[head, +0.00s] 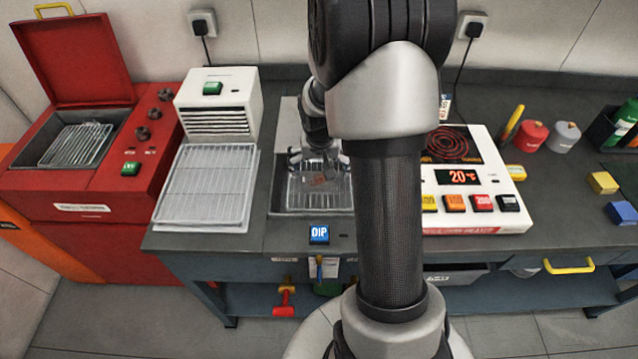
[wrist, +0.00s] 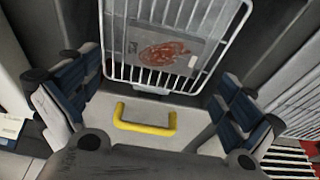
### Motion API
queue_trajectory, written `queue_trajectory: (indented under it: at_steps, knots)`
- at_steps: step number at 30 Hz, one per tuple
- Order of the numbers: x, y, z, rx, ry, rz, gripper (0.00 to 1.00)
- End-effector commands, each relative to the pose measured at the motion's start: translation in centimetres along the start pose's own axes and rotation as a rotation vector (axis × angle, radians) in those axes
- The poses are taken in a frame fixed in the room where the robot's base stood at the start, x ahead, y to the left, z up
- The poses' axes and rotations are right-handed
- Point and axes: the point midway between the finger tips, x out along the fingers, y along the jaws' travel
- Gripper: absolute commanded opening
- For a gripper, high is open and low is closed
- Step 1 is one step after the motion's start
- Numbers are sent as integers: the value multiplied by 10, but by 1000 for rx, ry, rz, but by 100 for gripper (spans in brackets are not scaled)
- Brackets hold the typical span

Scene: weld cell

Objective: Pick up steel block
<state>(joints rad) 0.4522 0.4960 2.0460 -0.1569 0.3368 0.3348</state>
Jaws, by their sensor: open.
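A flat grey block with a reddish patch, which looks like the steel block (wrist: 195,62), lies in a wire basket (wrist: 107,45) in the wrist view. In the head view its reddish patch (head: 318,181) shows in the basket of the dip tank (head: 283,202). My gripper (wrist: 155,78) is open and empty, its fingers spread left and right, with the basket seen between and beyond them. A yellow handle (wrist: 144,128) also shows between the fingers. In the head view my gripper (head: 320,160) is above the tank, and my arm hides the area to its right.
A white wire rack (head: 207,188) and a white vented unit (head: 218,102) stand left of the tank. A hot plate (head: 480,215) reading 20 °C stands right. A red open-lidded machine (head: 95,165) is far left. A blue DIP button (head: 319,234) is at the front.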

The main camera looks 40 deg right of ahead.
Motion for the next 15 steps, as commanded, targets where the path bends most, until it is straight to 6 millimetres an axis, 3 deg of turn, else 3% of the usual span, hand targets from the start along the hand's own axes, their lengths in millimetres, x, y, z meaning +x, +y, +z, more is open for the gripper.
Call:
queue_trajectory:
  at_steps: [5,12,15]
  knots:
    - [12,-1,3,1,-2,0,100]
    - [48,-2,8,0,-3,1,100]
    - [54,-3,6,0,0,0,100]
